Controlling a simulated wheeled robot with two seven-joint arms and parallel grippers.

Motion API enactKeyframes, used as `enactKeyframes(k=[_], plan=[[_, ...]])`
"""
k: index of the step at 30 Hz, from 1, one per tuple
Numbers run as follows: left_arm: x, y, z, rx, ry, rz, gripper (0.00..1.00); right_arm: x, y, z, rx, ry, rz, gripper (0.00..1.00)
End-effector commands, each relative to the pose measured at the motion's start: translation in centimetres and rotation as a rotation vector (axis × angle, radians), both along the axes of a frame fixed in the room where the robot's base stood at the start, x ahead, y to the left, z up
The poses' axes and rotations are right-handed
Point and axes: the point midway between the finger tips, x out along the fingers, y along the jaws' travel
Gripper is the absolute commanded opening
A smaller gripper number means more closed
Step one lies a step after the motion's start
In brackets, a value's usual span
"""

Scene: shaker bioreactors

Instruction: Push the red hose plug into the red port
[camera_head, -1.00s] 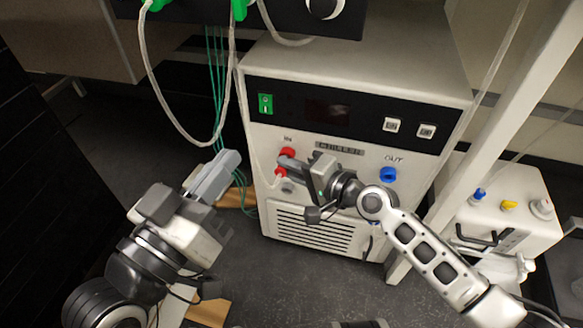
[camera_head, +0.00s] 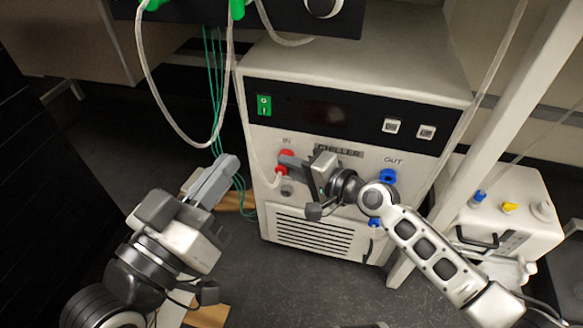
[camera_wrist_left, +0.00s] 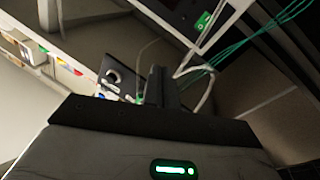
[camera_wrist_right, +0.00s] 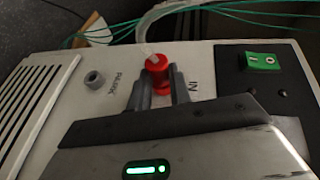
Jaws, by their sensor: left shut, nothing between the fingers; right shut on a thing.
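The red port (camera_head: 287,154) is on the chiller's front panel below the IN label. The red hose plug (camera_head: 281,170), with a clear hose, is just below it at my right gripper (camera_head: 283,163). In the right wrist view, the plug (camera_wrist_right: 157,67) is between the fingertips of my right gripper (camera_wrist_right: 160,92), which is shut on it. Red of the port shows close behind and beside it; the fingers hide whether they touch or how far the plug is in. My left gripper (camera_head: 229,162) is shut and empty, left of the chiller.
The chiller (camera_head: 340,70) also has a blue OUT port (camera_head: 388,175) to the right and a grey fitting (camera_wrist_right: 95,80) near the red port. Clear hose loops and green cables (camera_head: 215,70) hang left of it. A small white unit (camera_head: 520,220) stands at right.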

Motion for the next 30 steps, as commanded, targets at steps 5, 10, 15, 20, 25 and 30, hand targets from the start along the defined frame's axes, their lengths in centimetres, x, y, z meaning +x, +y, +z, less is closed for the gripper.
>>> enactKeyframes(k=[5, 10, 15, 20, 25, 30], plan=[[0.0, 0.0, 0.0, 0.000, 0.000, 0.000, 0.00, 0.1, -0.1, 0.0, 0.000, -0.002, -0.003, 0.45], [0.0, 0.0, 0.0, 0.000, 0.000, 0.000, 0.00, 0.1, 0.0, 0.0, -0.001, -0.001, -0.002, 0.45], [0.0, 0.0, 0.0, 0.001, -0.001, 0.000, 0.00, 0.0, 0.0, 0.0, -0.001, -0.001, -0.002, 0.45], [0.2, 0.1, 0.9, 0.013, -0.051, 0.006, 0.00, 0.0, 0.0, 0.0, -0.001, -0.001, -0.002, 0.45], [0.6, 0.3, 4.1, 0.056, -0.225, 0.025, 0.00, 0.0, 0.0, 0.0, -0.001, -0.001, -0.002, 0.45], [0.3, 0.2, 2.7, 0.019, -0.078, 0.012, 0.00, -2.7, -3.2, 1.1, -0.005, 0.001, -0.003, 0.45]])
